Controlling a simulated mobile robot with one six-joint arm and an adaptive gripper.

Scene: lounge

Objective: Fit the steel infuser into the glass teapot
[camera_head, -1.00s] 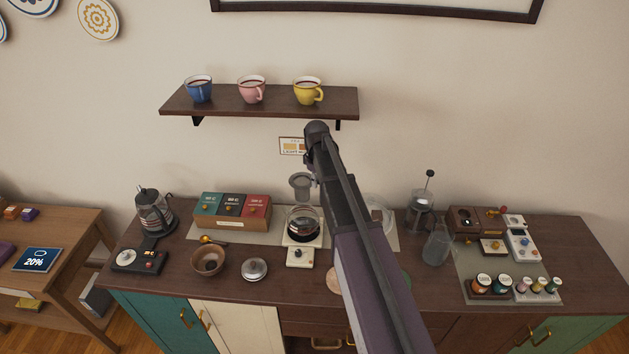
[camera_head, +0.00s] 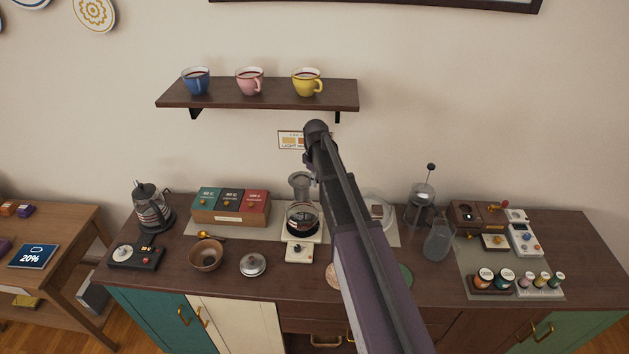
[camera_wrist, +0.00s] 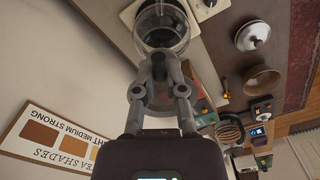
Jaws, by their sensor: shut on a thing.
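The steel infuser (camera_head: 299,183) is a grey mesh cup with a flared rim. My gripper (camera_head: 313,178) is shut on it, mostly hidden behind my arm in the head view. In the wrist view, my gripper's fingers (camera_wrist: 159,70) close on the infuser (camera_wrist: 159,98), which shows between them. The glass teapot (camera_head: 302,219) is round with dark liquid low in it and stands on a pale scale. The infuser is upright just above the teapot's mouth; whether its bottom touches or enters the mouth I cannot tell. The teapot also shows beyond the fingers in the wrist view (camera_wrist: 161,27).
A tea box (camera_head: 231,208) stands left of the teapot. A steel lid (camera_head: 253,265) and a wooden bowl (camera_head: 206,257) are front left. A French press (camera_head: 421,208) and glass jug (camera_head: 438,243) stand right. A shelf (camera_head: 258,95) with mugs hangs above.

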